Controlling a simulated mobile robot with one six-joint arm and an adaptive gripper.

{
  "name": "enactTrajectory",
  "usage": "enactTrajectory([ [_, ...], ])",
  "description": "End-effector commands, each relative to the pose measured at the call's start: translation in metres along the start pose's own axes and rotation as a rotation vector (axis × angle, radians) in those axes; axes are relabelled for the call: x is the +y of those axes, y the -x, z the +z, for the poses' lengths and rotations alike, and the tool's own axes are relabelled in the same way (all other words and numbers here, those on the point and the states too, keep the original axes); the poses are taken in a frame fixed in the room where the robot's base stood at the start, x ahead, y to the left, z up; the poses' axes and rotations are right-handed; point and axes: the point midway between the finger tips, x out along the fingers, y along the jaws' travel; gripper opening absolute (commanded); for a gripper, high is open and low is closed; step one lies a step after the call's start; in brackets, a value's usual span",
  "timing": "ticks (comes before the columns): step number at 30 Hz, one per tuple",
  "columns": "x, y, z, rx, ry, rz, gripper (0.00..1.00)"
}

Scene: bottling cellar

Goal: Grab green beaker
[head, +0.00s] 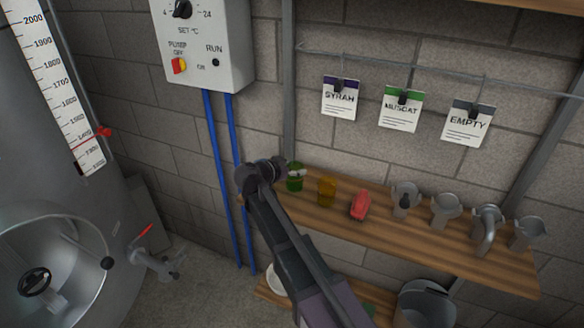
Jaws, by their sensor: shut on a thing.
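The green beaker (295,184) stands upright at the left end of the wooden shelf, against the block wall. My arm reaches up from the bottom of the head view, and my gripper (288,171) is at the beaker's upper left. It is shut on the green beaker. The fingers are small, dark and partly hidden by my wrist, so their exact contact with the rim is hard to see. The beaker appears to be at shelf level; I cannot tell if it is lifted.
On the wooden shelf (390,237), right of the green beaker, stand an amber beaker (326,191), a red object (361,205) and several grey metal fittings (445,209). Tags hang above. A grey bucket (425,305) stands below; a steel tank (50,220) is at left.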

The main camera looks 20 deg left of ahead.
Motion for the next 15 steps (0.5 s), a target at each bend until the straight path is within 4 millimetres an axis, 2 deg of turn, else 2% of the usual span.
enactTrajectory([
  [1,0.0,0.003,-0.009,0.0,0.0,0.0,0.31],
  [4,0.0,0.006,-0.017,0.0,0.0,0.0,0.31],
  [6,0.003,0.021,-0.007,0.0,0.001,-0.002,0.31],
  [15,0.011,0.083,0.009,0.001,0.002,-0.003,0.31],
])
